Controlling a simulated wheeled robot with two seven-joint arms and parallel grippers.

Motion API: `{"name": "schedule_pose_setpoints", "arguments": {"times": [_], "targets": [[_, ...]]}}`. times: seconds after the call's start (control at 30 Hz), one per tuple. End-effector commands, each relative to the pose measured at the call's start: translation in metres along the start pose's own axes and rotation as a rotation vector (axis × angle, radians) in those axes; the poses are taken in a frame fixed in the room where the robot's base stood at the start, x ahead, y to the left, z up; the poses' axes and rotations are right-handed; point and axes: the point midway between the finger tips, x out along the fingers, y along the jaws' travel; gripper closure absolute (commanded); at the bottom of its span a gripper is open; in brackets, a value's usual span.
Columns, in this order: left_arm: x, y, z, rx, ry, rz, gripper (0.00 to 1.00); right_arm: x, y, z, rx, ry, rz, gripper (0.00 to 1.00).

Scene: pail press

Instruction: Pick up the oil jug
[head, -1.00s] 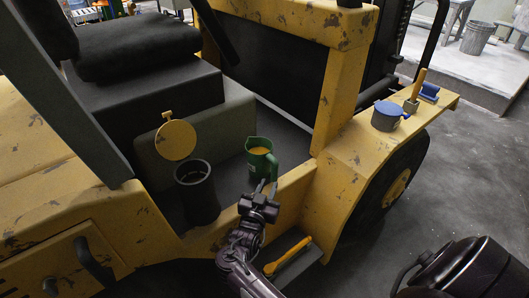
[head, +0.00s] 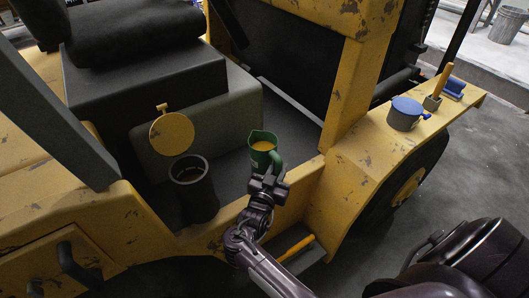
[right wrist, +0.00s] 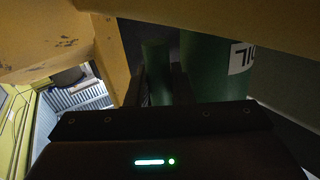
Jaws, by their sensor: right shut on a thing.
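The oil jug (head: 264,146) is a green jug with yellow-orange oil showing in its open top. It is upright, over the dark floor of the yellow vehicle's cab. My right gripper (head: 268,177) is at its near side and hides its lower part. In the right wrist view the jug's green body (right wrist: 213,75) has a white label, and my right gripper (right wrist: 160,85) is shut on the green handle (right wrist: 156,68). I cannot tell whether the jug's base touches the floor. My left gripper is not in view.
A black open cylinder (head: 193,190) stands left of the jug, with a round yellow lid (head: 172,134) raised behind it. A grey seat base (head: 225,118) is behind the jug. A blue-lidded pot (head: 404,115) and a wooden-handled brush (head: 437,92) stand on the yellow fender.

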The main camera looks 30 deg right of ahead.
Motion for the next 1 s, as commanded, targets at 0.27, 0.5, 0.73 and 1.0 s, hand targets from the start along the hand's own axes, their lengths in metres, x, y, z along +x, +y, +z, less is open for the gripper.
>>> {"name": "schedule_pose_setpoints", "arguments": {"times": [0.27,0.5,0.73,1.0], "targets": [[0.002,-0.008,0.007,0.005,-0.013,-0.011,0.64,0.001,0.000,-0.001,0.001,0.001,0.000,1.00],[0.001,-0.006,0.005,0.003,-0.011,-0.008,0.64,0.000,0.000,-0.001,0.000,-0.001,0.001,1.00],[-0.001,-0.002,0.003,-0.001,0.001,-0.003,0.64,0.001,-0.001,-0.020,0.003,0.002,0.001,1.00],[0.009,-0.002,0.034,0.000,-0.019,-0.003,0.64,0.000,-0.004,-0.085,0.009,0.005,0.000,1.00]]}}
